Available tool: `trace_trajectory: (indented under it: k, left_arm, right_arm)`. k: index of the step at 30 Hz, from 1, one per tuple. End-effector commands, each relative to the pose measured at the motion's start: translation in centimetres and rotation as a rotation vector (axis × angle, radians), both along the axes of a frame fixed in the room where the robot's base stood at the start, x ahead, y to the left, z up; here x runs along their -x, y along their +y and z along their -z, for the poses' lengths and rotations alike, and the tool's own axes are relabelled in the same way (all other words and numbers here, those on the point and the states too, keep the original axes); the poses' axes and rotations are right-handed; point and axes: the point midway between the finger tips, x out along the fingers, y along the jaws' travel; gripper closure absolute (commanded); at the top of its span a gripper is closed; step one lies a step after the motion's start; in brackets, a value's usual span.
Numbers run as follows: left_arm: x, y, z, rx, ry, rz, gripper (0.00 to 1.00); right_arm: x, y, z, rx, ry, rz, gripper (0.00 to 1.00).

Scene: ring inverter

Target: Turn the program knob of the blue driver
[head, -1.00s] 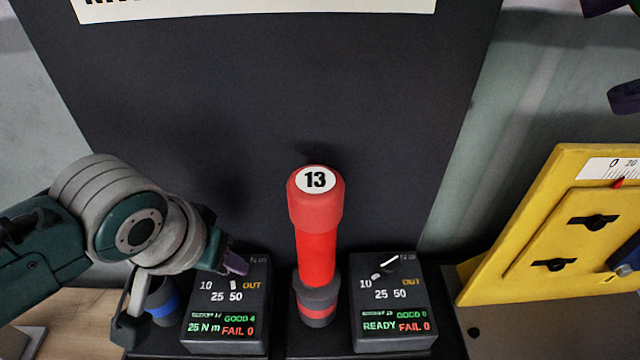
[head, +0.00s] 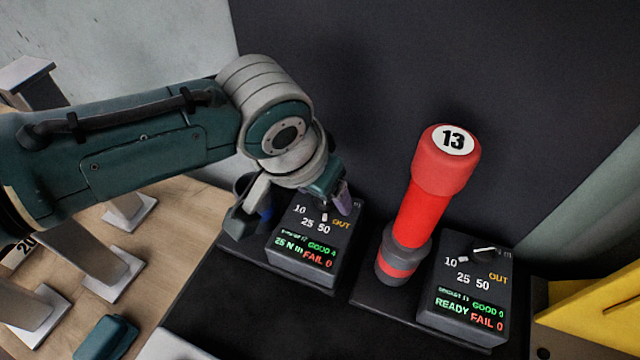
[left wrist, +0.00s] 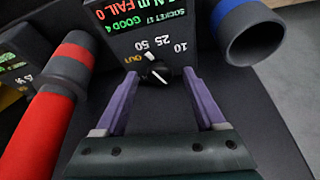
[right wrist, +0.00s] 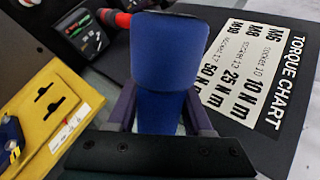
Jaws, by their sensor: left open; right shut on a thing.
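The blue driver (right wrist: 170,70) fills the middle of the right wrist view, and my right gripper (right wrist: 160,105) is shut on it. The left control box (head: 312,243) shows "25 N m", "GOOD 4" and "FAIL 0". Its dark knob (left wrist: 157,71) with a white line shows in the left wrist view, between the fingertips of my open left gripper (left wrist: 160,76). I cannot tell whether the fingers touch the knob. A small white mark sits beside the knob near "50". In the head view my left gripper (head: 335,190) is over the box's upper part and partly hides the knob.
A red driver (head: 420,205) marked 13 stands upright between the boxes. The right box (head: 465,285) reads "READY". A blue-rimmed holder (left wrist: 250,28) beside the left box looks empty. A yellow panel (right wrist: 45,110) and a torque chart (right wrist: 265,80) show in the right wrist view.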

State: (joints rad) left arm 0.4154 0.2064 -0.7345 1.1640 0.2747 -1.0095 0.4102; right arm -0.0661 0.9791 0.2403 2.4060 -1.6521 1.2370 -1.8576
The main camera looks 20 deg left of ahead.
Motion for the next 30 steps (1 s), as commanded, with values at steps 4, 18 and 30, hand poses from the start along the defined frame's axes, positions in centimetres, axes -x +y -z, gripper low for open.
trace_trajectory:
  k: [4,18,30]
  left_arm:
    - [0.3,0.1,-0.9,0.001,0.0,-0.001,0.28]
    - [3.2,0.7,-8.1,0.0,-0.002,0.001,0.28]
    - [4.5,1.0,-11.1,0.0,0.0,-0.001,0.28]
  right_arm:
    - [-0.1,0.0,-0.7,-0.001,-0.006,0.0,1.0]
    - [-0.1,0.0,-3.3,-0.001,-0.006,0.0,1.0]
    - [-0.1,0.0,-3.8,-0.001,-0.006,0.0,1.0]
